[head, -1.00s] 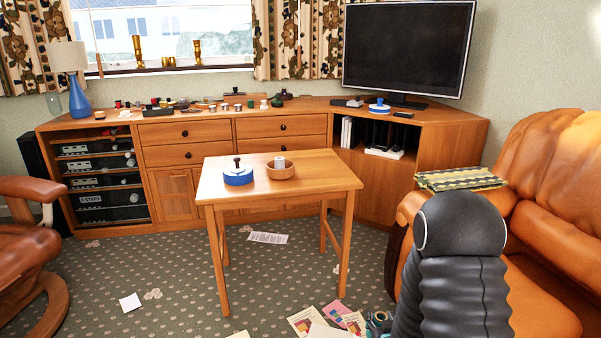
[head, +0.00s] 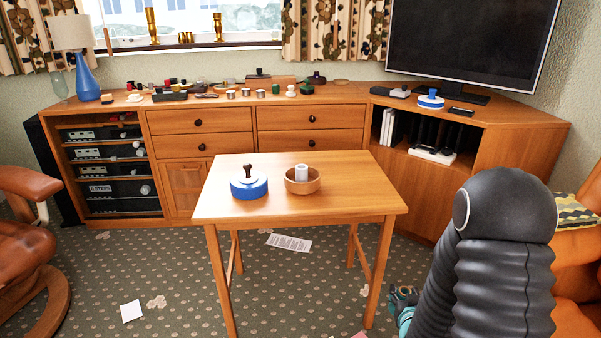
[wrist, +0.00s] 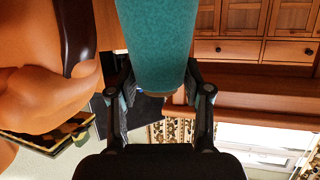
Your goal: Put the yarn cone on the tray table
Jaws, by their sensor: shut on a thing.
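The yarn cone is a teal, fuzzy-looking cone (wrist: 160,40) in the wrist view, between the two fingers of my gripper (wrist: 158,78). The gripper is shut on it. In the head view my gripper (head: 403,297) shows low, left of my dark arm, with a bit of the teal cone (head: 405,320) below it; the arm hides much of the rest. The tray table (head: 350,198) is a small light-wood table in the middle. My gripper is to its right and nearer to me, apart from it.
On the table stand a blue round container (head: 249,187) with a dark knob and a wooden bowl (head: 302,184) holding a white cylinder. The right part and front of the tabletop are bare. A long cabinet (head: 200,120) stands behind. Orange leather armchairs flank both sides.

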